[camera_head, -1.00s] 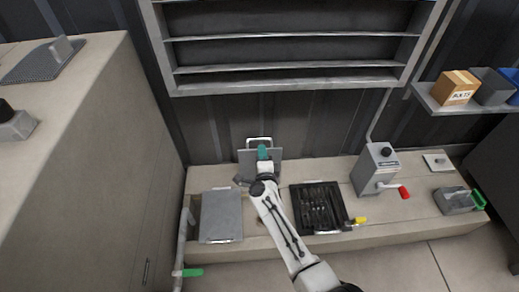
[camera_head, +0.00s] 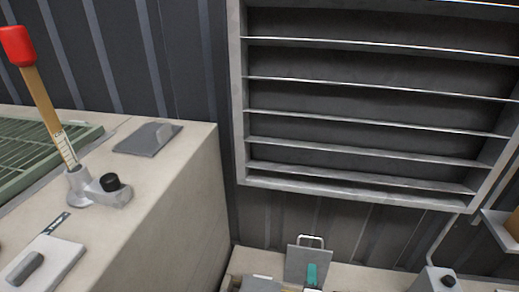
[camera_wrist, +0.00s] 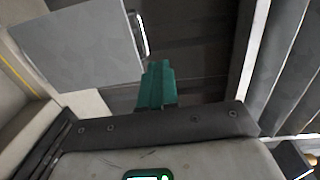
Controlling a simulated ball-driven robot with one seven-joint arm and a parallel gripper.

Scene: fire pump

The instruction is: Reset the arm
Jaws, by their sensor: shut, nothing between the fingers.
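My gripper (camera_wrist: 158,84) points up into the wrist view as teal fingers closed together, with nothing between them. In the head view the teal tip (camera_head: 312,272) shows at the bottom edge, in front of a grey plate (camera_head: 303,262) with a metal handle. The rest of my arm is below the head view.
A beige cabinet (camera_head: 185,200) stands at left, bearing a red-tipped stick (camera_head: 45,105), a black-knobbed fitting (camera_head: 105,190) and grey plates. A louvred metal frame (camera_head: 370,190) fills the wall.

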